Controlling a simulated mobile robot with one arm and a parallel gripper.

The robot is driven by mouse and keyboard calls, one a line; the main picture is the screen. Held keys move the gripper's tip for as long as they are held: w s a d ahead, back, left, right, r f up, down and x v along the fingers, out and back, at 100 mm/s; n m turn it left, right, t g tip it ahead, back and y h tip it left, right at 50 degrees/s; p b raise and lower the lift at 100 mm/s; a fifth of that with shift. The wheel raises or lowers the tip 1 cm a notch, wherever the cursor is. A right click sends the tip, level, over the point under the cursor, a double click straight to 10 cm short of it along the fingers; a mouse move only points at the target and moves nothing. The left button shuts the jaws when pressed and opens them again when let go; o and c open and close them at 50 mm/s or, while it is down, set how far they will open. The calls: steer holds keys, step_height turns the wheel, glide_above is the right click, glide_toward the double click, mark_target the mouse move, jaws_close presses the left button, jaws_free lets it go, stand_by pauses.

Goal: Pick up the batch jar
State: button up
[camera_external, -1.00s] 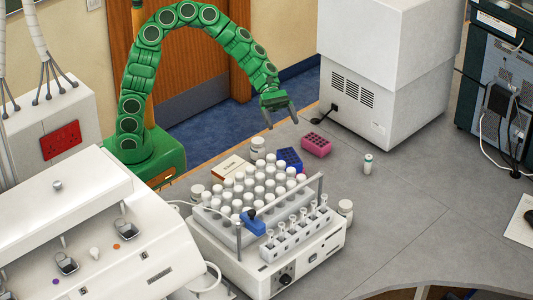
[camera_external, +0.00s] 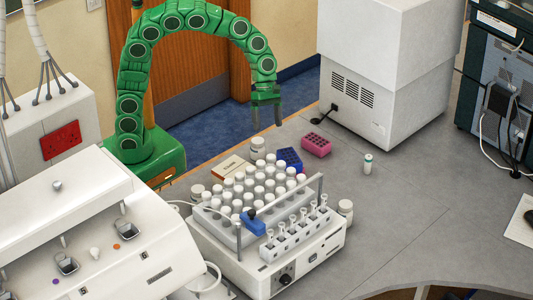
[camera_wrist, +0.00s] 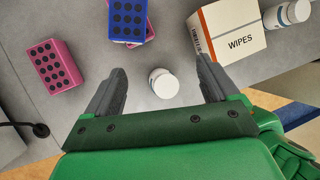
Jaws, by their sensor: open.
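A small white jar with a white lid (camera_external: 258,147), likely the batch jar, stands upright on the grey bench behind the vial rack. In the wrist view the jar (camera_wrist: 164,83) appears between my two fingers, a little beyond their tips, with nothing touching it. My gripper (camera_external: 267,122) is open and empty, pointing down above the bench near this jar; its spread grey fingers also show in the wrist view (camera_wrist: 162,72). Similar white jars stand left of the rack (camera_external: 197,192) and right of it (camera_external: 345,208). No readable label shows on the jar.
The wipes box (camera_wrist: 231,30) lies close to the jar. A blue rack (camera_external: 289,158) and a pink rack (camera_external: 317,145) are on its other side. The shaker with capped vials (camera_external: 262,270) stands in front. A green-marked vial (camera_external: 368,163) stands apart on clear bench.

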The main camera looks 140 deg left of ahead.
mark_target(258, 141)
steer(key=shift+s+d+n+g+y, duration=0.3)
steer(key=shift+s+n+g+y, duration=0.55)
steer(key=shift+g, duration=0.35)
steer(key=shift+s+d+r+n+g+y, duration=0.1)
steer(key=shift+s+r+n+g+y, duration=0.05)
steer(key=shift+s+n+g+y, duration=0.75)
steer(key=shift+h, duration=0.25)
step_height(258, 141, down, 7)
steer(key=shift+w+d+f, duration=0.1)
steer(key=shift+w+f, duration=0.05)
steer(key=shift+f, duration=0.05)
steer(key=f, duration=0.5)
steer(key=shift+d, duration=0.4)
steer(key=shift+f, duration=0.25)
steer(key=shift+c, duration=0.2)
steer(key=c, duration=1.2)
steer(key=shift+o, duration=0.2)
steer(key=shift+r, duration=0.1)
